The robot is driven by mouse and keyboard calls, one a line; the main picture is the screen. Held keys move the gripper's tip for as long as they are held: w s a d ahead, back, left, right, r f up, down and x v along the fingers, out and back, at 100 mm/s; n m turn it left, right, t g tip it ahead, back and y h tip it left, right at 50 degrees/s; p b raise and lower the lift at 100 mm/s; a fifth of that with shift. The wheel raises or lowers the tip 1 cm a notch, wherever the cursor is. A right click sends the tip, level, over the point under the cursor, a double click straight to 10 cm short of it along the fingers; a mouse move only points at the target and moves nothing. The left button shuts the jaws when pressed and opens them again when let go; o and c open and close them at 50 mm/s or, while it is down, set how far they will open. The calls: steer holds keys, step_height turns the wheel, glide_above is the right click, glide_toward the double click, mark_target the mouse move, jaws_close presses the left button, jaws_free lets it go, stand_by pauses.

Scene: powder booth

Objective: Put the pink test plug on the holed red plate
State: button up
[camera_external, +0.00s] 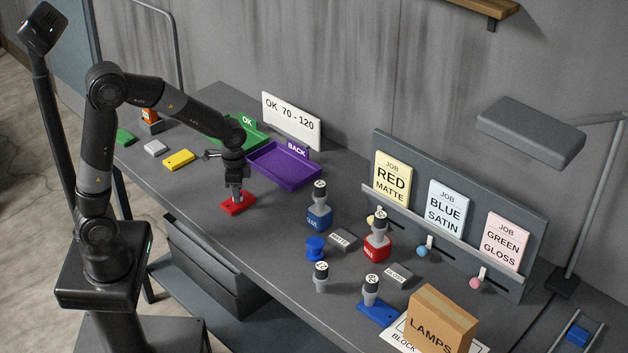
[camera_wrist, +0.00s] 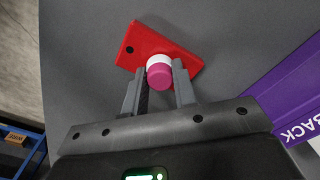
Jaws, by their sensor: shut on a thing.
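The pink test plug (camera_wrist: 159,75) has a pink end and a white band. It is between my gripper's fingers in the wrist view, and my gripper (camera_wrist: 159,82) is shut on it. The red plate (camera_wrist: 182,55) lies flat on the bench under the plug, with one dark hole showing near its left corner. In the external view my gripper (camera_external: 235,196) points down over the red plate (camera_external: 238,206). The plug is hardly visible there. I cannot tell whether the plug's lower end touches the plate.
A purple BACK tray (camera_external: 285,168) and a green OK tray (camera_external: 247,138) stand behind my gripper. A yellow plate (camera_external: 179,159) lies to the left.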

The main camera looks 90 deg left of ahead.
steer(key=shift+f, duration=0.1)
steer(key=o, duration=1)
steer(key=shift+c, duration=0.2)
step_height(320, 180, up, 12)
steer(key=s+d+r+t, duration=0.2)
steer(key=s+d, duration=0.5)
steer(key=d, duration=0.2)
steer(key=s+d+r+t, duration=0.2)
steer(key=s+d+t, duration=0.1)
steer(key=s+d, duration=0.5)
steer(key=shift+d+r+t, duration=0.3)
steer(key=shift+d+r, duration=0.1)
steer(key=shift+d, duration=0.75)
